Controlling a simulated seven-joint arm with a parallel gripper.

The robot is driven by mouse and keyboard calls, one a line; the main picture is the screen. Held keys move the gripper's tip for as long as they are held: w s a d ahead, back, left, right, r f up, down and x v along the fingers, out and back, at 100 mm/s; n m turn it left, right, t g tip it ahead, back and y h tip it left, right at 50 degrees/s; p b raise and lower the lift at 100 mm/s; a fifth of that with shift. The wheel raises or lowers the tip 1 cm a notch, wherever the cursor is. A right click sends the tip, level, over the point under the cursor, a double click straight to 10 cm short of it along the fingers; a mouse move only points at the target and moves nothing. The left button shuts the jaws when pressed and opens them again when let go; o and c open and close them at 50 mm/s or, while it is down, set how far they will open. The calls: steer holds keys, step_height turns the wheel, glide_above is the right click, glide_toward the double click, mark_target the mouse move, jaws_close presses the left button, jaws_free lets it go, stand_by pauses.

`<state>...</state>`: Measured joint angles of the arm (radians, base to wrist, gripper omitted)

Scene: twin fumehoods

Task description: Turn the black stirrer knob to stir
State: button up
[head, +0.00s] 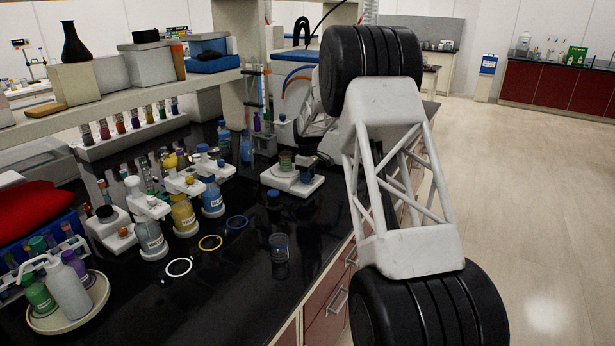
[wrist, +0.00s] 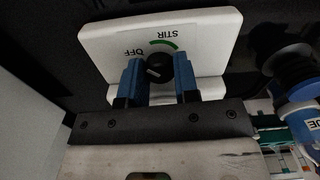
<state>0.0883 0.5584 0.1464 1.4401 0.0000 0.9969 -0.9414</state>
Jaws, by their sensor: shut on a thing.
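The black stirrer knob (wrist: 158,69) sits on the sloped white front of the stirrer (wrist: 215,40) in the wrist view. My gripper (wrist: 160,78) has one blue finger on each side of the knob and is shut on it. The knob's pale pointer mark is on its left part, toward the OFF label (wrist: 133,53). The STIR label (wrist: 168,33) and a green arc (wrist: 163,45) are above the knob. In the head view the stirrer (head: 275,179) stands on the black bench with a small vessel (head: 286,160) on top; the knob cannot be made out there.
In the head view, labelled bottles (head: 183,215), coloured rings (head: 210,242) and a glass beaker (head: 279,255) stand or lie on the bench. Bench around the beaker is clear.

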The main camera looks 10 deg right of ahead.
steer(key=m, duration=1.3)
steer(key=shift+m, duration=0.4)
steer(key=o, duration=0.9)
steer(key=shift+a+f+n, duration=0.1)
steer(key=shift+n, duration=0.4)
